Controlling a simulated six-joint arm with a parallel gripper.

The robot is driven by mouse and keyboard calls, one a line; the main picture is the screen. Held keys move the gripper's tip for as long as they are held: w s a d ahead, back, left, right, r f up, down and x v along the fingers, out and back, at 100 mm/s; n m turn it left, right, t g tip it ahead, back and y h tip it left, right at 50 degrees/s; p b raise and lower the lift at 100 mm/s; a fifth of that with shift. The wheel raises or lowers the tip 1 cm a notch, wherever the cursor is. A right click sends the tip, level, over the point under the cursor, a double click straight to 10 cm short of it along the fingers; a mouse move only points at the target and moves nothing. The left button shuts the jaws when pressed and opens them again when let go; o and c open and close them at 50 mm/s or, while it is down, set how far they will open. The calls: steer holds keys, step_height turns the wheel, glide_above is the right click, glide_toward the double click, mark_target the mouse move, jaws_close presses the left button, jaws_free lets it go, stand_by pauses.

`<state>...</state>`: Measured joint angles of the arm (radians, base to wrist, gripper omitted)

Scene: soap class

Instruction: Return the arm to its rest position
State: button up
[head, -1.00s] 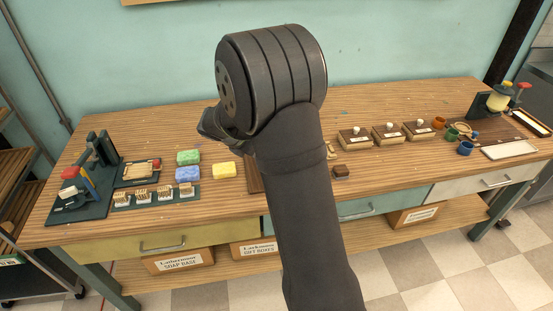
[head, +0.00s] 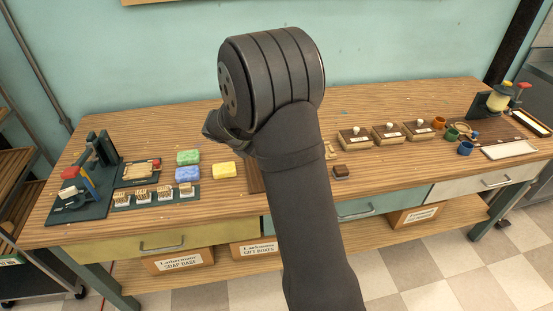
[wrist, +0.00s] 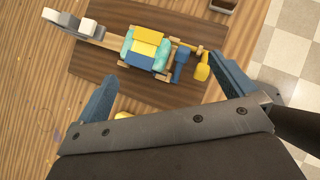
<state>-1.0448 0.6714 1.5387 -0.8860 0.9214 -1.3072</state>
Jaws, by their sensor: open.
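My arm rises in the middle of the head view, its dark elbow in front of the workbench (head: 120,215); the gripper is hidden behind it there. In the wrist view my gripper (wrist: 175,85) is open, its two blue-grey fingers wide apart with nothing held between them. Past the fingers lies a dark brown board (wrist: 110,88) on the wooden bench top. On it a small rack holds yellow and teal blocks (wrist: 146,50), with a blue piece and a yellow piece beside it.
Green (head: 188,157), blue (head: 187,174) and yellow (head: 224,170) soap blocks lie left of my arm. A dark press stand (head: 85,185) is at the far left. Lidded wooden boxes (head: 389,134) and small coloured cups (head: 465,148) stand to the right. The bench's back strip is mostly clear.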

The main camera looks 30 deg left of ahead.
steer(key=v, duration=0.9)
steer(key=shift+s+r, duration=0.25)
steer(key=shift+r, duration=0.05)
steer(key=shift+a, duration=0.1)
steer(key=shift+x, duration=2.05)
steer(key=v, duration=1)
